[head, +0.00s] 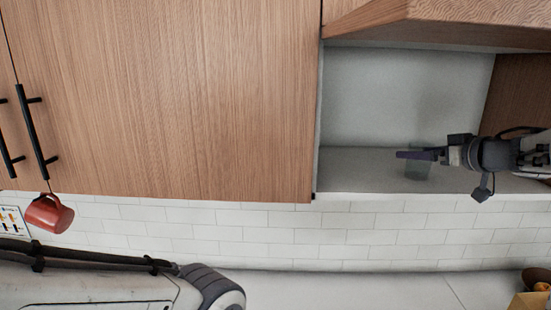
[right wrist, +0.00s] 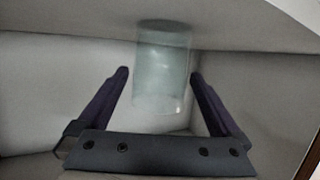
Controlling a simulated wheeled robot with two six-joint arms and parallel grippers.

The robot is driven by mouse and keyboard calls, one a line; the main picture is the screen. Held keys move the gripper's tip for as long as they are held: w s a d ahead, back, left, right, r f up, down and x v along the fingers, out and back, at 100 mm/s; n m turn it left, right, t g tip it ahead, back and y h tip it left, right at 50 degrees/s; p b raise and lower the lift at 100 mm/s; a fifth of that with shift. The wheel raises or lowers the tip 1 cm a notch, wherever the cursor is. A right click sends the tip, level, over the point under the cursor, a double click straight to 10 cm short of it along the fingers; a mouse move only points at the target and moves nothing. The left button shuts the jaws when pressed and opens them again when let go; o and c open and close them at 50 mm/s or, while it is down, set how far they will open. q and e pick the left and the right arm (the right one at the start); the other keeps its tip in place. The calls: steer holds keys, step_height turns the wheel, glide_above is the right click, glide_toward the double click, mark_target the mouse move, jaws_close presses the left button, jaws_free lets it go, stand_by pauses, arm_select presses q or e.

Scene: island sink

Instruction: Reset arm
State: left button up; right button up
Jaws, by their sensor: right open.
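My right gripper (head: 420,154) reaches from the right into the open cabinet compartment, level with its floor. Its two dark fingers are spread apart in the right wrist view (right wrist: 160,75), with nothing clamped between them. A clear drinking glass (right wrist: 163,65) shows there between and beyond the fingertips. In the head view the glass (head: 418,171) is on the shelf floor, partly hidden by the fingers. Part of my left arm (head: 215,288) lies along the bottom left; its gripper does not show.
The compartment (head: 350,168) is otherwise bare. A closed wooden cabinet door (head: 170,100) is to its left, and a raised wooden panel (head: 450,22) is above. A red mug (head: 50,213) hangs below the cabinets at left. Brown items (head: 535,285) are at the bottom right.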

steer(key=shift+s+r, duration=0.1)
steer(key=shift+r, duration=1.35)
